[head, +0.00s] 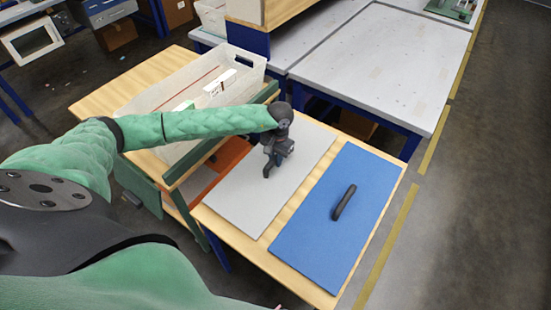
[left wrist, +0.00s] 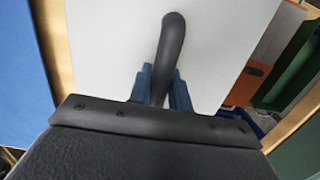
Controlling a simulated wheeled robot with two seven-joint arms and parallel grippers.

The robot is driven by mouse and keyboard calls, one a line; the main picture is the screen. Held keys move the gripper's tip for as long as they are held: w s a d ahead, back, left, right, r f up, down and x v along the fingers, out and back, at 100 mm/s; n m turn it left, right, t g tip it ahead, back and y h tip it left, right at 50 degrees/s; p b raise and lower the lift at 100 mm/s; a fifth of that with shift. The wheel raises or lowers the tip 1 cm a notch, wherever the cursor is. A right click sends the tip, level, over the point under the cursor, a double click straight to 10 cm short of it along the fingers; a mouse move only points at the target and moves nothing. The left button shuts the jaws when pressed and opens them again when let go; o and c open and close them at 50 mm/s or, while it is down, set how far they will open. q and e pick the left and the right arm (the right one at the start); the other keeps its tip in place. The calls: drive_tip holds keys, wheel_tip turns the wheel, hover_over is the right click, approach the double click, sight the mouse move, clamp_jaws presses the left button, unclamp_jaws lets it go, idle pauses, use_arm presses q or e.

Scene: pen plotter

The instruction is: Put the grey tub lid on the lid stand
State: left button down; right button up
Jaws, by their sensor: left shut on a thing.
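The grey tub lid (head: 255,197) is a flat light grey panel at the middle of the head view, over the wooden bench top. My left gripper (head: 276,158) is above it, shut on its dark handle. In the left wrist view the black curved handle (left wrist: 170,45) stands between the blue fingers, with the grey lid (left wrist: 110,45) behind. I cannot tell whether the lid touches the bench. No lid stand can be made out for certain. My right gripper is not in view.
A blue panel (head: 310,235) with a black handle (head: 344,202) lies right of the grey lid. A white tub (head: 250,62) stands behind my left arm, beside a green-edged rack (head: 208,152) with an orange panel (head: 234,150). A grey table (head: 375,65) is behind, largely bare.

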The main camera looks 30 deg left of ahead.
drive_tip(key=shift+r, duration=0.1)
use_arm(q)
drive_tip(key=c, duration=1.3)
unclamp_jaws()
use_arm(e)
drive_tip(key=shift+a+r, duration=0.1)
use_arm(q)
drive_tip(key=shift+r, duration=0.1)
drive_tip(key=shift+r, duration=0.3)
drive_tip(key=r, duration=0.1)
drive_tip(key=r+b, duration=0.1)
drive_tip(key=r, duration=0.1)
drive_tip(key=r+b, duration=0.1)
drive_tip(key=shift+w+r, duration=0.35)
drive_tip(key=shift+r, duration=0.05)
wheel_tip(320, 180, up, 6)
drive_tip(key=b, duration=0.2)
drive_tip(key=shift+w+r+b, duration=0.25)
drive_tip(key=shift+w+b, duration=0.05)
drive_tip(key=shift+w, duration=0.05)
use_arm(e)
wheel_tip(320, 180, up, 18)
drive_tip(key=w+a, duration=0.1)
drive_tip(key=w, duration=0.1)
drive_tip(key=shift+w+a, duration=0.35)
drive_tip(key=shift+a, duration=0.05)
